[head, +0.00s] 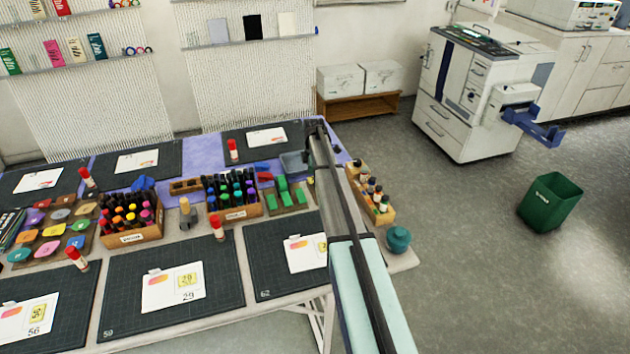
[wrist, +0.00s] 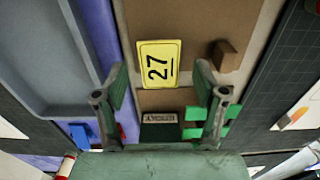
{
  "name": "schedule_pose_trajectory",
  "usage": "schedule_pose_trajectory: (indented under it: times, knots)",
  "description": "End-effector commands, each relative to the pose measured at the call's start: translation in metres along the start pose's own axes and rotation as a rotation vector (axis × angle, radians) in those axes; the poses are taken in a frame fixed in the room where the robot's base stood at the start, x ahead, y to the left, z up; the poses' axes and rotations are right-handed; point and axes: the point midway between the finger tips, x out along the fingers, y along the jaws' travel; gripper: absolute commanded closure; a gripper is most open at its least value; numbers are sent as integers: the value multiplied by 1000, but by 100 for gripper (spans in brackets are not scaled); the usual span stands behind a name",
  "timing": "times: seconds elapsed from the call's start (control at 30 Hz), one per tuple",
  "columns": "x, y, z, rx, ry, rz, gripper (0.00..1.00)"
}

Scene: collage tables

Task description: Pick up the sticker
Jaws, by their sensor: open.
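A yellow sticker (wrist: 158,65) with a black border and the underlined number 27 lies on a brown surface in the wrist view. My gripper (wrist: 160,78) is open, with one green finger on each side of the sticker's lower part in the picture. The fingers look nearer to the camera than the sticker, and I cannot tell how large the gap is. Nothing is held. In the head view my arm reaches to the back right of the table, and I cannot make out that sticker or the fingertips there.
In the wrist view, a brown block (wrist: 228,56) lies right of the sticker, green blocks (wrist: 197,122) lie below right, and a grey-blue tray (wrist: 42,65) stands left. In the head view, marker boxes (head: 133,233) and dark mats with white cards (head: 173,290) crowd the table.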

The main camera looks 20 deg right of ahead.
Motion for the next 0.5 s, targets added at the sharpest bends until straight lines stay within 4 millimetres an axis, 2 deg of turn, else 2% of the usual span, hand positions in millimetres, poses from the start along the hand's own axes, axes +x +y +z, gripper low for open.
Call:
schedule_pose_trajectory:
  times: [0.17, 0.2, 0.33, 0.5]
  knots:
    - [0, 0, 0, 0, 0, 0, 29]
    - [0, 0, 0, 0, 0, 0, 42]
    - [0, 0, 0, 0, 0, 0, 68]
    - [0, 0, 0, 0, 0, 0, 70]
